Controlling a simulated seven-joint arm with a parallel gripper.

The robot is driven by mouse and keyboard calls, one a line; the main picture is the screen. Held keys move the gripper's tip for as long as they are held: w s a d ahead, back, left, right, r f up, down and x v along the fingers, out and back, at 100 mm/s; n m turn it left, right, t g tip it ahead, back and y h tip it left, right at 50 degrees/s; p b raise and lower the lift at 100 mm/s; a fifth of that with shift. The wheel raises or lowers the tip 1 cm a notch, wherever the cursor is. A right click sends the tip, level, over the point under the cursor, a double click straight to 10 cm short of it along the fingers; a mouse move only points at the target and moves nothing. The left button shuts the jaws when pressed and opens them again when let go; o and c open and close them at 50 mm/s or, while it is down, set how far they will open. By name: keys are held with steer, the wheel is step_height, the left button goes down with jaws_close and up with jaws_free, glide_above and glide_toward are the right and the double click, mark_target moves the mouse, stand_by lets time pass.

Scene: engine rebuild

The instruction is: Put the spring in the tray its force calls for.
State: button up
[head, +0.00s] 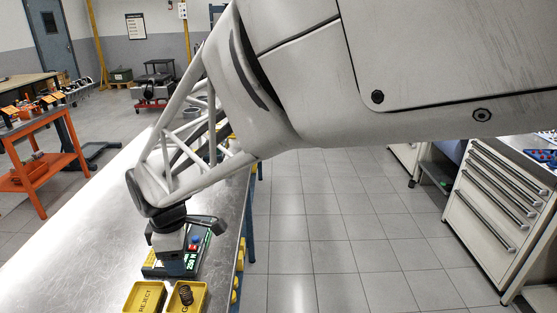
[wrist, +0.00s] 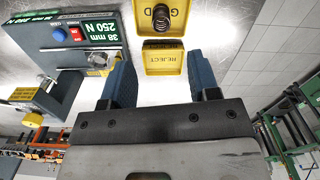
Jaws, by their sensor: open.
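The dark coil spring (head: 186,295) is in the yellow tray (head: 204,297) at the right of the pair, and it appears to lean slightly. In the wrist view the spring (wrist: 161,16) covers part of that tray's lettering, with a G and a D showing beside it. The neighbouring yellow tray is marked REJECT (head: 146,300) and looks empty.
The tester's body and lever are close to my gripper on the left in the wrist view. The steel bench (head: 75,235) is bare to the left of the trays. An orange cart (head: 40,160) and a drawer cabinet (head: 495,200) stand apart.

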steer(key=d+r+m+t, duration=0.1)
steer(key=d+r+m, duration=0.3)
steer(key=d, duration=0.7)
steer(key=d+r+m, duration=0.2)
steer(key=d+m, duration=0.3)
steer(key=d, duration=0.6)
steer(key=s+d+m, duration=0.5)
steer(key=s+d, duration=0.1)
steer(key=d, duration=0.3)
steer(key=s+d+r+m+t, duration=0.1)
steer(key=s+d+m, duration=0.4)
steer(key=d, duration=0.3)
steer(key=shift+s+d+m+t, duration=0.3)
steer(key=shift+s+d+m, duration=0.1)
steer(key=shift+m, duration=0.2)
